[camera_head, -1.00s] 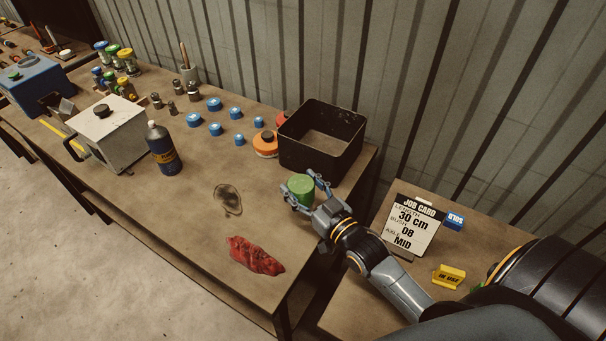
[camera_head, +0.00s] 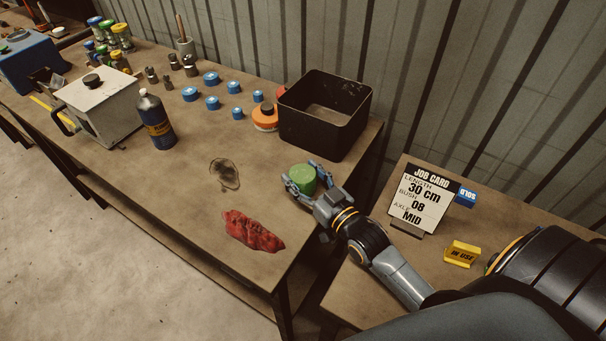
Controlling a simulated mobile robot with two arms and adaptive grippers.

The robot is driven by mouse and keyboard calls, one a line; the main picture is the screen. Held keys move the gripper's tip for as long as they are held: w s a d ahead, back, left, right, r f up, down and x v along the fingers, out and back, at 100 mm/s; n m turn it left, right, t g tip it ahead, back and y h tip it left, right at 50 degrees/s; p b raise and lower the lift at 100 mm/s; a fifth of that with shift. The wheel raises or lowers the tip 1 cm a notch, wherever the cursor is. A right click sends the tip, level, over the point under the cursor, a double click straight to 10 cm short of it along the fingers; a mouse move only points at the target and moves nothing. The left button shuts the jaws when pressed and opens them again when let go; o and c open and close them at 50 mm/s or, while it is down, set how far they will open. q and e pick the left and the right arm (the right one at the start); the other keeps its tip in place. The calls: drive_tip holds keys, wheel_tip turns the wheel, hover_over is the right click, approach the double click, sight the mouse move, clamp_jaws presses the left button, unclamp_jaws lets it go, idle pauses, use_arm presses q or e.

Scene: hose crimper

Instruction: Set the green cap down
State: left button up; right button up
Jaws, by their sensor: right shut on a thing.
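The green cap (camera_head: 301,179) is a short green cylinder near the right end of the long workbench, in front of the black bin. My right gripper (camera_head: 303,186) is shut around it, with a finger on each side. The cap is upright and low over the bench top; I cannot tell whether its underside touches the wood. My left gripper is not in view.
The black open bin (camera_head: 325,135) stands just behind the cap. A red rag (camera_head: 252,231) and a dark stain (camera_head: 225,173) lie to the left. A job card (camera_head: 421,196) stands on the right table.

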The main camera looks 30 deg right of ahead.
sight(303, 174)
drive_tip(key=shift+f+b, duration=0.35)
drive_tip(key=shift+f, duration=0.2)
idle(0.4)
drive_tip(key=o, duration=0.9)
wheel_tip(303, 174, up, 10)
drive_tip(key=shift+r, duration=0.1)
